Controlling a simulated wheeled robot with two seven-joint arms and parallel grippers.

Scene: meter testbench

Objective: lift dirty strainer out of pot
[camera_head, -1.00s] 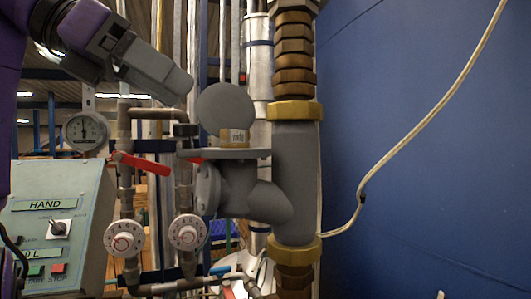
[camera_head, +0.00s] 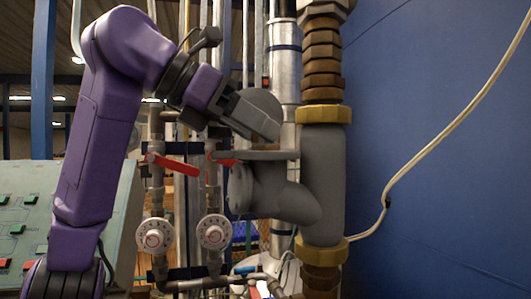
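The pot (camera_head: 280,195) is a grey pipe body with a flat flange (camera_head: 258,155) on top, joined to a thick vertical grey pipe. Its round grey lid (camera_head: 264,98) stands open behind the flange, partly covered by my gripper. My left gripper (camera_head: 268,130) reaches in from the upper left, fingers slanting down to the right, just above the flange. The dirty strainer is not visible now; the gripper fingers cover its place at the pot's mouth. The fingers are seen side-on, so I cannot tell whether they are open or shut. My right gripper is out of view.
A red valve handle (camera_head: 172,165) and two white dials (camera_head: 155,236) (camera_head: 214,232) sit on thin pipes left of the pot. A control box (camera_head: 35,220) stands at the left. A blue wall (camera_head: 450,120) with a pale cable (camera_head: 435,135) fills the right.

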